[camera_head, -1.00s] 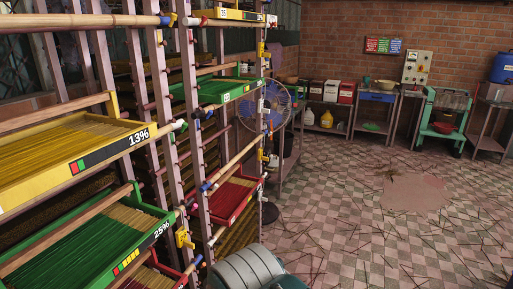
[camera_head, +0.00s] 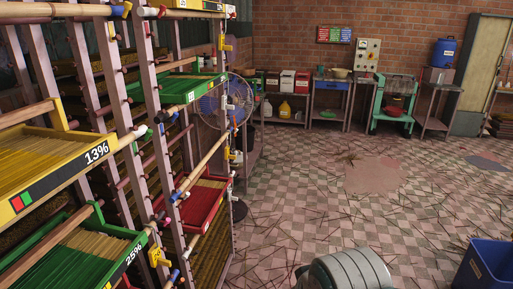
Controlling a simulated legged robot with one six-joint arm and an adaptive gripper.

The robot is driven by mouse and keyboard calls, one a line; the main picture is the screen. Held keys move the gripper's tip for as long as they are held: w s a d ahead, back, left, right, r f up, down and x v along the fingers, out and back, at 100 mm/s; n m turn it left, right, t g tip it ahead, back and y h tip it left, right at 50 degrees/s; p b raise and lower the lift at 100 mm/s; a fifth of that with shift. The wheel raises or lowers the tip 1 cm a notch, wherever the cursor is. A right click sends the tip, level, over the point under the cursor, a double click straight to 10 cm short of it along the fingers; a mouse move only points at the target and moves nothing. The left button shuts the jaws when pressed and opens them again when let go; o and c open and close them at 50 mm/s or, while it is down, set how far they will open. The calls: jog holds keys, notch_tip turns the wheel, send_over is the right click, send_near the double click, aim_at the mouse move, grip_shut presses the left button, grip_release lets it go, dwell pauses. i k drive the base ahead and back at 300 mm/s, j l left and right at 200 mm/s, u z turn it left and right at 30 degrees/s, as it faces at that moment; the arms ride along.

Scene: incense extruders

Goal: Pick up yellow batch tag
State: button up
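Several small yellow tags hang on the posts of the drying rack at the left. One yellow tag (camera_head: 157,256) is low on the near post, beside the green tray marked 25% (camera_head: 105,278). Another yellow tag (camera_head: 227,46) is high on the farther post, near the wall fan. Small yellow pieces also show lower on that post, too small to read. I cannot tell which one is the batch tag meant. My gripper is not in view; only a grey, ribbed, rounded part, probably of my arm, shows at the bottom edge.
The rack (camera_head: 110,75) holds a yellow 13% tray (camera_head: 60,175) and a red tray (camera_head: 205,205), with wooden poles sticking out. A blue crate (camera_head: 485,262) stands at lower right. The tiled floor (camera_head: 310,215) between is open, strewn with thin sticks.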

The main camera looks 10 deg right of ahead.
aim_at(227, 156)
jog(key=i+l+u, duration=0.3)
jog(key=i+l, duration=0.45)
jog(key=i, duration=0.4)
jog(key=i+l+u, duration=0.3)
jog(key=i+l, duration=0.7)
jog(key=i, duration=0.1)
